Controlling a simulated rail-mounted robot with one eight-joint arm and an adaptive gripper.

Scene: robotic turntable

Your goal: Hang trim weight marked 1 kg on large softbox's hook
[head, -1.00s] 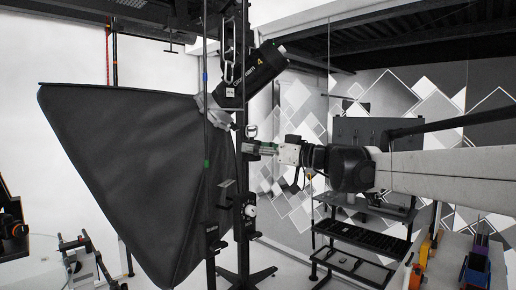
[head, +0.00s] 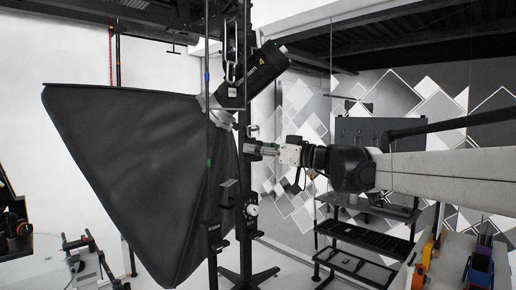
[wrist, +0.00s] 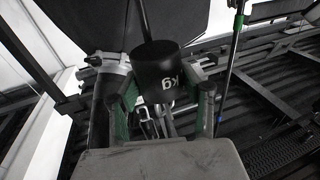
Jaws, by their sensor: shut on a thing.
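My gripper (head: 264,149), with green fingers, is shut on a black cylindrical weight (wrist: 158,66). The weight's "kg" mark reads upside down in the wrist view; its number is not readable. In the head view the weight is too small and hidden to make out clearly. My gripper is right of the softbox, below the lamp body, by the dark upright stand. I cannot tell which part is the softbox's hook.
Dark upright posts (head: 246,235) stand close to my gripper's left. Colored bins (head: 480,262) are at the far right.

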